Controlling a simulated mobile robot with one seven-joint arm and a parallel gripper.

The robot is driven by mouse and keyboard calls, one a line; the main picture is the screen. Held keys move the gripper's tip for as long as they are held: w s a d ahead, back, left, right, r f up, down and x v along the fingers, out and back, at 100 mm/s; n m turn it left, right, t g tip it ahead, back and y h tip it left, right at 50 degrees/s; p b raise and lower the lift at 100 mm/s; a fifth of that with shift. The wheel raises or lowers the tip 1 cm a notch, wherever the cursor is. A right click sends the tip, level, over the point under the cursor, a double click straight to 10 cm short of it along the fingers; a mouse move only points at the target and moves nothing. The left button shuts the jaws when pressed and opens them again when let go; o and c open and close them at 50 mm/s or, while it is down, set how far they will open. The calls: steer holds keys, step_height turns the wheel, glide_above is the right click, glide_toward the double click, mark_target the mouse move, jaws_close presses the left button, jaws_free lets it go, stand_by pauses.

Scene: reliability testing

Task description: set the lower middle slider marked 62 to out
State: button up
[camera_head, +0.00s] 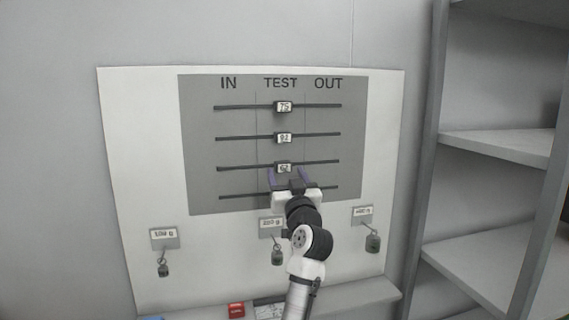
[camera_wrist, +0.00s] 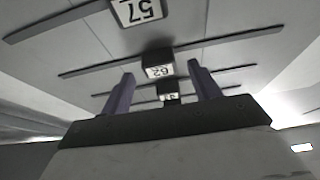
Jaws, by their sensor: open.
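The slider marked 62 (camera_head: 284,168) is a small block with a white label on the third rail from the top. It sits mid-rail, in the TEST column of the grey panel (camera_head: 200,180). The OUT heading (camera_head: 328,84) is at the right and the IN heading at the left. My gripper (camera_head: 287,174) is open, with its purple fingers just below and to either side of this slider. In the wrist view, the slider marked 62 (camera_wrist: 158,68) appears upside down between the two fingertips (camera_wrist: 162,72), with gaps on both sides. I cannot tell how deep the fingers reach.
Sliders marked 75 (camera_head: 284,106) and apparently 92 (camera_head: 284,137) sit mid-rail above. The slider marked 57 (camera_wrist: 138,11) is hidden by my gripper in the head view. Weights hang on hooks below, including one at the left (camera_head: 163,268). A grey shelf unit (camera_head: 490,150) stands right.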

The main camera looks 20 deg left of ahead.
mark_target(328, 157)
steer(key=shift+p+x, duration=0.3)
steer(key=shift+x, duration=1.1)
steer(key=shift+c, duration=0.3)
jaws_close()
steer(key=w+d+b, duration=0.1)
steer(key=w+d, duration=0.1)
steer(key=d, duration=0.1)
steer(key=w+d+b, duration=0.2)
steer(key=d, duration=0.1)
steer(key=w+d+b, duration=0.2)
steer(key=d, duration=0.2)
steer(key=shift+w+d+f, duration=0.1)
steer(key=shift+w+d, duration=0.05)
steer(key=shift+w, duration=0.25)
steer(key=shift+w+d, duration=0.3)
steer(key=shift+d, duration=0.15)
steer(key=shift+r, duration=0.2)
steer(key=shift+o, duration=0.3)
jaws_free()
steer(key=shift+w+d+f, duration=0.1)
steer(key=shift+b, duration=0.3)
